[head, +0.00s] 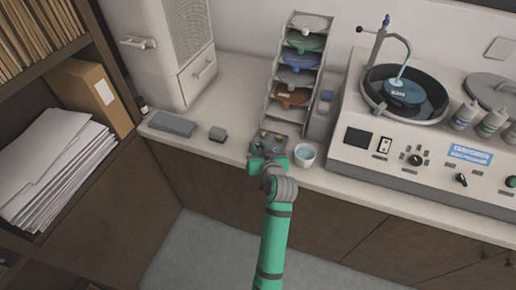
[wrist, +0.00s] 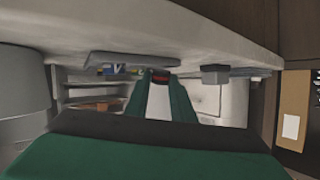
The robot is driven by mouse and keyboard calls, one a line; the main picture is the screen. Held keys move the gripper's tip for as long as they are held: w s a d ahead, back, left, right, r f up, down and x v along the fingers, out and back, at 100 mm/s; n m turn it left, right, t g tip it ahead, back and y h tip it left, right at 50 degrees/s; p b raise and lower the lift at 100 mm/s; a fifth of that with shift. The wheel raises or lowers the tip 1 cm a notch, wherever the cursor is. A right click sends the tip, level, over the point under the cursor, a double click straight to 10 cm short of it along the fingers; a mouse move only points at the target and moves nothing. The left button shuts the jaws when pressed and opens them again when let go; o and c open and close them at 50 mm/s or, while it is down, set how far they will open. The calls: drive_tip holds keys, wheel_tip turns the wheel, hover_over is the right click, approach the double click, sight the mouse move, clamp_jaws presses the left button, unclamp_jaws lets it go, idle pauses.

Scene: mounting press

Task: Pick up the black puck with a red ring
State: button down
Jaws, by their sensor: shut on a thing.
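The black puck with a red ring (wrist: 160,76) shows in the wrist view as a small dark piece with a red band between my fingertips. My gripper (wrist: 160,82) is shut on it. In the head view my gripper (head: 267,147) is at the front of the counter, over the near edge of a small grey tray (head: 291,134). The puck is hidden by my gripper and wrist there. I cannot tell whether the puck still touches the tray. Small coloured pieces show by the tray in both views.
A white cup (head: 305,155) stands close right of my gripper. A small grey block (head: 217,134) and a flat grey slab (head: 171,124) lie to the left. A rack of coloured discs (head: 297,70) stands behind, and the polisher (head: 430,135) is at right.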

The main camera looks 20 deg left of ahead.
wheel_tip(320, 180, up, 3)
drive_tip(key=shift+f, duration=0.2)
drive_tip(key=s+d+r, duration=0.2)
drive_tip(key=s+r, duration=0.7)
drive_tip(key=s, duration=0.4)
drive_tip(key=w+f+t, duration=0.1)
drive_tip(key=w+f, duration=0.1)
drive_tip(key=w, duration=0.2)
drive_tip(key=w+a+f+n, duration=0.1)
drive_tip(key=w+f, duration=0.1)
drive_tip(key=w, duration=0.2)
drive_tip(key=w+a+f+t+y, duration=0.1)
drive_tip(key=w+f, duration=0.1)
drive_tip(key=w, duration=0.2)
drive_tip(key=shift+w+f+n+t, duration=0.1)
drive_tip(key=shift+w+n+t, duration=0.15)
drive_tip(key=shift+n+t, duration=0.05)
drive_tip(key=shift+f, duration=2.95)
drive_tip(key=shift+f, duration=0.25)
